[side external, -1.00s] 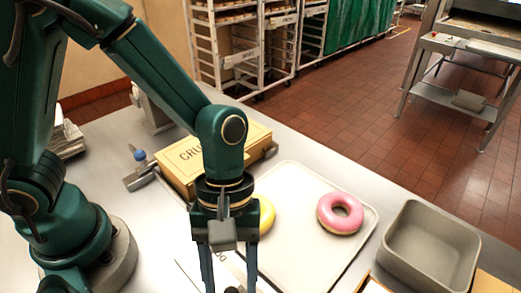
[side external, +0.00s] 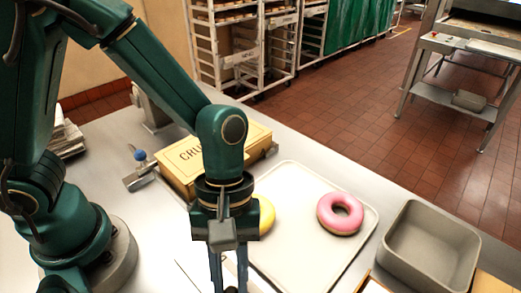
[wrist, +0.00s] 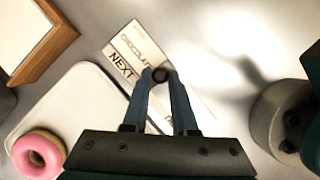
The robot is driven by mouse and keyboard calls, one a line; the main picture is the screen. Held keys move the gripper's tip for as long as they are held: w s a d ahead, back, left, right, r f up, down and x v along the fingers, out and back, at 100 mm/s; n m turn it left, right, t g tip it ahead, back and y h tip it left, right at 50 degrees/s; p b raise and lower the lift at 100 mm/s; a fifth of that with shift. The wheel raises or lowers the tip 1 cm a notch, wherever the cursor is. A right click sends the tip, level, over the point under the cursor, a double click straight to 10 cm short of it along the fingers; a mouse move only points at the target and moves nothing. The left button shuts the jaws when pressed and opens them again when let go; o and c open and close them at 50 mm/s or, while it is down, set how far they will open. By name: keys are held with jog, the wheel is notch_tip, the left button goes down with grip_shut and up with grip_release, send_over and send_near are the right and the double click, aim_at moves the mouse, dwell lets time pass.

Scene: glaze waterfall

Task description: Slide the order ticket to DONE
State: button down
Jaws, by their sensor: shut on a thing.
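A white card strip (wrist: 127,47) printed "CHOCOLATE" and "NEXT" lies on the counter in the wrist view, with part of another word showing near my fingers at its lower right. My fingers hide much of the strip, and I cannot tell the ticket's edges from the board's. My gripper (wrist: 162,76) is shut on a small dark round knob (wrist: 164,72) over the strip. In the side view my gripper (side external: 230,288) points down at the front of the counter, its fingertips at the bottom edge of the picture.
A pale tray (side external: 300,262) with a pink donut (side external: 340,213) and a yellow one (side external: 266,215) lies beside my gripper. A grey bin (side external: 432,245) stands at right. A yellow box (side external: 180,165) is behind my wrist. Bare counter (wrist: 225,45) lies right of the strip.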

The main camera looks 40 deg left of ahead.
dwell(0.8)
jog(key=a, duration=1)
jog(key=shift+w+a, duration=0.1)
jog(key=shift+a, duration=0.65)
jog(key=c, duration=0.7)
grip_release()
jog(key=shift+v, duration=2.55)
jog(key=shift+r, duration=0.1)
